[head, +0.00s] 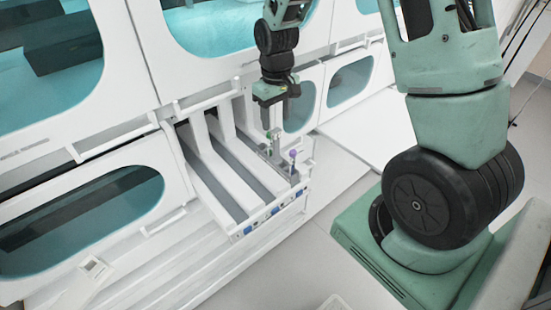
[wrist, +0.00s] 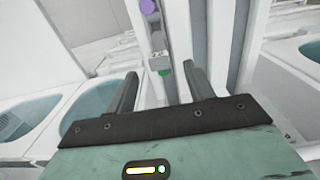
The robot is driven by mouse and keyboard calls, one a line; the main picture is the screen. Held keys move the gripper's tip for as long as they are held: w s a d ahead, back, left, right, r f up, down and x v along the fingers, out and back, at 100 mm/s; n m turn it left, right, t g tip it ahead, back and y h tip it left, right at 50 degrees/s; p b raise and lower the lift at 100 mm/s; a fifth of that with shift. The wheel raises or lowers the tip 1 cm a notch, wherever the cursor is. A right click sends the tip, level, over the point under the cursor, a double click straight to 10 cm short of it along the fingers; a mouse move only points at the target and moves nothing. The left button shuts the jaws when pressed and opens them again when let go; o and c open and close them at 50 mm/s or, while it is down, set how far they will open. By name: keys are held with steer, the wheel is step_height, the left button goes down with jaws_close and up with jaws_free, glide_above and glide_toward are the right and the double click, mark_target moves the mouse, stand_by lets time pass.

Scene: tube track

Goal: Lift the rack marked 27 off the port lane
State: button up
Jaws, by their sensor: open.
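A narrow grey rack (wrist: 157,42) stands in the rightmost lane of the white lane unit (head: 243,238). It holds a tube with a green cap (wrist: 164,68) and one with a purple cap (wrist: 147,6). In the head view the green cap (head: 269,135) is at the far part of the lane and the purple cap (head: 293,154) nearer the front. No number can be read on the rack. My gripper (head: 277,108) is open and points down above the far end of the rack. In the wrist view its fingers (wrist: 160,88) stand either side of the green cap, apparently without touching the rack.
White lane dividers (head: 235,155) stand left of the rack. White cabinets with teal windows (head: 85,215) rise behind and left. Blue-marked labels (head: 275,211) line the unit's front edge. A white panel (head: 372,125) lies to the right, with clear floor in front.

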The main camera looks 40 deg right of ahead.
mark_target(277, 130)
steer(key=shift+d+f+p, duration=0.1)
steer(key=shift+f+p, duration=0.85)
steer(key=shift+f, duration=2.9)
jaws_close()
